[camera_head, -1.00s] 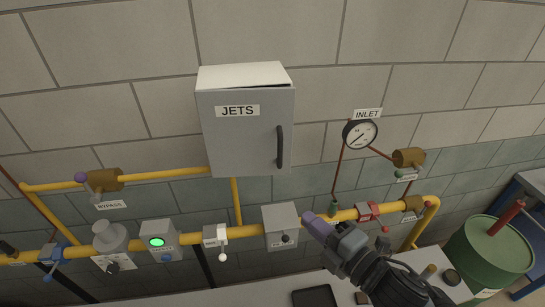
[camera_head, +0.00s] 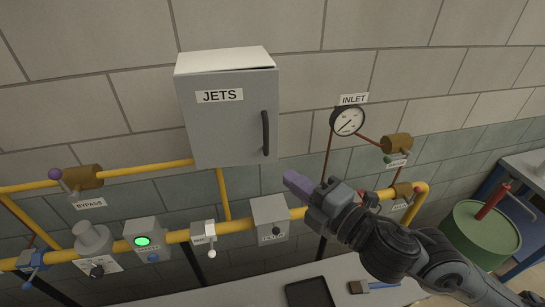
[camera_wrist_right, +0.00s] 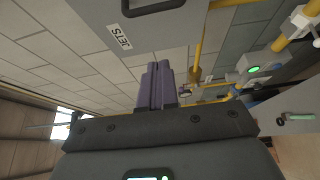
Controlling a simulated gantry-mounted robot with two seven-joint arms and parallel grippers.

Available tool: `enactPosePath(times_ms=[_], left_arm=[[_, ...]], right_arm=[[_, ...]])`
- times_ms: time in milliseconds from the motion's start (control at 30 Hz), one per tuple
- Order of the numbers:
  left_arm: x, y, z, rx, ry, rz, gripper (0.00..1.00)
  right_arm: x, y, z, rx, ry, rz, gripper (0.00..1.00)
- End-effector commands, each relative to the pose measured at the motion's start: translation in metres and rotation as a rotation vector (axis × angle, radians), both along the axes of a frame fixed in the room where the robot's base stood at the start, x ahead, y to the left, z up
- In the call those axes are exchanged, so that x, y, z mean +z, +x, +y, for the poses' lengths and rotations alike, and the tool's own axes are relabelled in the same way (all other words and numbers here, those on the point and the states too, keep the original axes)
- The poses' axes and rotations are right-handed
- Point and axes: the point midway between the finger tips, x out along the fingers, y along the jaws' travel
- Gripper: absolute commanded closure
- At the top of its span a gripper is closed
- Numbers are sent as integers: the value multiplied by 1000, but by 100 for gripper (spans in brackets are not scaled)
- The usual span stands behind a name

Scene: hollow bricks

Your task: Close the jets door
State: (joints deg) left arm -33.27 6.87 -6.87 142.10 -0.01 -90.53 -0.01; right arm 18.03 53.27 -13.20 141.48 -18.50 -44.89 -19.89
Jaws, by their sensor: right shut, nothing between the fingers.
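The grey JETS cabinet (camera_head: 205,140) is on the wall in the head view. Its door (camera_head: 225,125) has a black vertical handle (camera_head: 265,133) near the right edge. A thin dark gap shows along the door's top edge, so it looks nearly flush or slightly ajar; I cannot tell which. My right gripper (camera_head: 298,185), with purple fingers, is shut and empty, below and right of the handle and apart from the door. In the right wrist view its fingers (camera_wrist_right: 155,85) are together, with the door and its handle (camera_wrist_right: 153,7) above them. My left gripper is not in view.
A yellow pipe (camera_head: 235,227) with valves and boxes runs below the cabinet. A pressure gauge (camera_head: 347,120) is to the right of the cabinet. A green drum (camera_head: 480,240) stands at the far right. The wall between cabinet and gauge is free.

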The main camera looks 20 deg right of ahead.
Motion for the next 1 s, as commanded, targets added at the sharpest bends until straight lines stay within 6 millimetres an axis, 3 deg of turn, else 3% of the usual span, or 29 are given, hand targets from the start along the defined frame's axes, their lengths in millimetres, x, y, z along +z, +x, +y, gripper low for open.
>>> enactPosePath(times_ms=[167,600,1000], left_arm=[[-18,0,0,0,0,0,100],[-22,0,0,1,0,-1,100],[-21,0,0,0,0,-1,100]], right_arm=[[-3,6,-4,-19,-5,-5,100],[-1,80,22,-16,3,-1,100],[-1,111,3,-16,0,0,100]])
